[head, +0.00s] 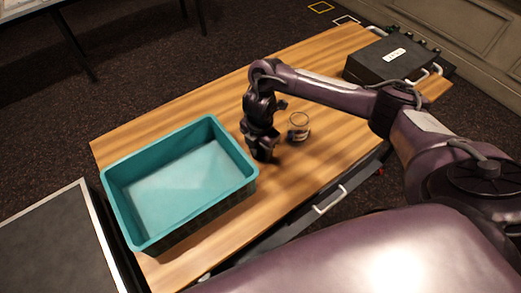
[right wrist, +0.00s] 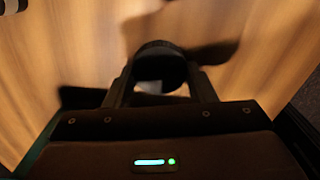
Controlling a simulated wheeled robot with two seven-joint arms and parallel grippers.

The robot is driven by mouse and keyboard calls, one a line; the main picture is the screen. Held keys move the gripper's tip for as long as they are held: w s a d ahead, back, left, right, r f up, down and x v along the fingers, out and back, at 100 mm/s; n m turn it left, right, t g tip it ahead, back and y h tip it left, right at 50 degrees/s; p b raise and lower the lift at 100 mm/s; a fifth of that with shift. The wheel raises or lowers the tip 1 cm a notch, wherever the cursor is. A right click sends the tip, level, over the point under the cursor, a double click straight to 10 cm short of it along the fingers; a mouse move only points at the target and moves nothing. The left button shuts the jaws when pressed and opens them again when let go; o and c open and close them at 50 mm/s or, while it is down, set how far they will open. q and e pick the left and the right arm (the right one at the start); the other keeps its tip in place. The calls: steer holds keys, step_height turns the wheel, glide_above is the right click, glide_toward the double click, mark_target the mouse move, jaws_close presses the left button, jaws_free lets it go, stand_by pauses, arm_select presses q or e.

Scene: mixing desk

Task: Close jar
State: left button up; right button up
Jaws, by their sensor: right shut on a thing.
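A clear glass jar (head: 299,126) stands upright and open on the wooden desk, just right of my right gripper in the head view. My right gripper (head: 263,152) points down beside it, close to the teal bin. In the right wrist view my right gripper (right wrist: 161,80) is shut on a dark round lid (right wrist: 160,62), with a finger on each side. The lid is low over the desk; I cannot tell whether it touches the wood. In the head view the gripper mostly hides the lid. My left gripper is not in view.
A teal bin (head: 244,162) sits at the left of the wooden desk (head: 225,103). A black case (head: 388,58) with a white label stands at the far right end. The desk is bare behind the jar. A drawer handle (head: 331,199) sticks out at the near edge.

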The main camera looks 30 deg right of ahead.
mark_target(260, 151)
steer(key=shift+r+p, duration=3.45)
steer(key=shift+r, duration=6.55)
steer(key=a+r+m+b, duration=0.1)
steer(key=m, duration=0.6)
steer(key=s+a+r+m+b, duration=0.1)
steer(key=a+m, duration=0.1)
steer(key=m, duration=0.5)
steer(key=s+a+r+m+b, duration=0.1)
steer(key=r+m+b, duration=0.1)
steer(key=m, duration=0.6)
steer(key=shift+a, duration=0.2)
